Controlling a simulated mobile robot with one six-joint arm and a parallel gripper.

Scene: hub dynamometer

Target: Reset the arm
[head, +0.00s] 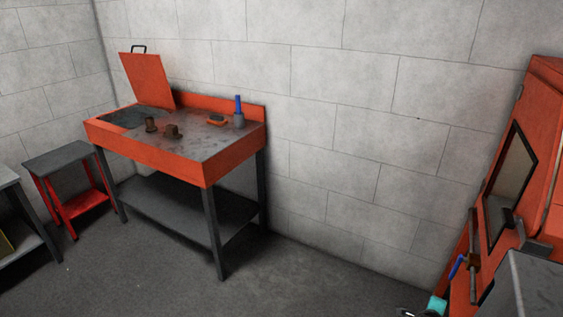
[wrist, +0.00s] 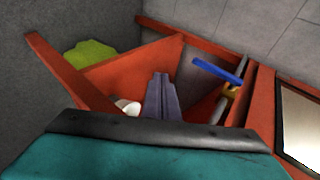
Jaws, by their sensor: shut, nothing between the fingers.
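My gripper (wrist: 161,80) shows in the wrist view as two grey fingers pressed together, pointing away from the camera past a teal part of my arm with a black edge. It is shut and holds nothing. It appears above or in front of an orange-red panelled structure, and I cannot tell whether it touches it. In the head view only a teal piece of my arm shows at the bottom right edge, beside the orange machine (head: 546,120). The rest of my arm is out of that view.
An orange workbench (head: 150,138) with a raised lid (head: 147,80) stands against the wall, holding small brown parts and a blue-handled brush. A red stool (head: 78,206) stands left of it. The floor (head: 300,285) before the bench is clear. A blue handle (wrist: 217,70) is near my gripper.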

